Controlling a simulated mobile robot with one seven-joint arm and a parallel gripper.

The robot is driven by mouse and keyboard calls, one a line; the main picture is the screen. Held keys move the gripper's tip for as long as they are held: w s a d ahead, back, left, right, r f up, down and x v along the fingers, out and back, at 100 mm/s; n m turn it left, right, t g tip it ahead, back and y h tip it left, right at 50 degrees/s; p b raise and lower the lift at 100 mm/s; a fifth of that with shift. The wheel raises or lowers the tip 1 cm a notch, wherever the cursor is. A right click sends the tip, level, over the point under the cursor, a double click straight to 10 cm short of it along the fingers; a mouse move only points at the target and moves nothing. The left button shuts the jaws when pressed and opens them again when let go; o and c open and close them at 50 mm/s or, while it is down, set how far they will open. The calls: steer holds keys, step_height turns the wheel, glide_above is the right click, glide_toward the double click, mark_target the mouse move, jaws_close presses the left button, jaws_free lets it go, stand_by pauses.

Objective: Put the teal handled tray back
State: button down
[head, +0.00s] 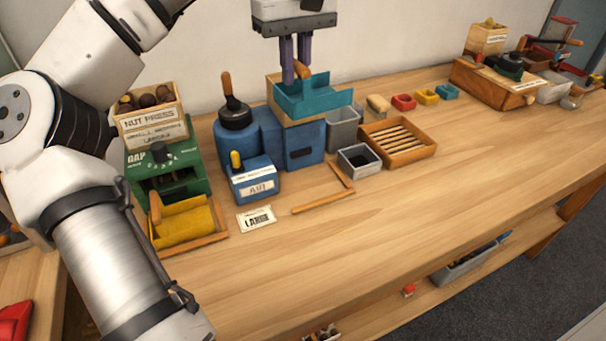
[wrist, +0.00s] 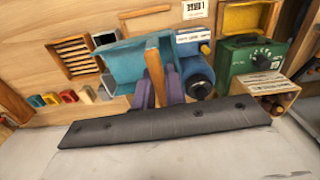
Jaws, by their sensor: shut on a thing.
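The teal tray (head: 325,97) with a wooden handle (head: 301,70) is at the top of the blue machine (head: 304,145), over its wooden upper box (head: 275,98). My gripper (head: 296,78) comes down from above, and its purple fingers are shut on the handle. In the wrist view the handle (wrist: 153,62) stands between the fingers (wrist: 158,92), with the teal tray (wrist: 122,62) behind them. I cannot tell whether the tray rests on the box or hangs just above it. The fingers hide part of the handle.
A green machine (head: 190,160) with a yellow tray (head: 185,222) stands left. Right of the blue machine are grey bins (head: 343,130), a slatted wooden tray (head: 420,150) and small coloured trays (head: 403,102). A wooden angle strip (head: 325,203) and a label card (head: 256,219) lie in front. The table's front right is clear.

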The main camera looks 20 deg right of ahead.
mark_target(297, 109)
steer(key=shift+f+m, duration=0.15)
steer(key=shift+m, duration=0.15)
step_height(297, 109, down, 20)
steer(key=shift+r+p, duration=0.25)
steer(key=shift+p, duration=0.1)
steer(key=shift+f, duration=0.25)
steer(key=c, duration=1.5)
jaws_free()
steer(key=shift+r, duration=0.1)
steer(key=shift+o, duration=0.2)
steer(key=shift+r, duration=0.1)
step_height(297, 109, up, 12)
steer(key=shift+r+b, duration=0.1)
steer(key=shift+b, duration=0.3)
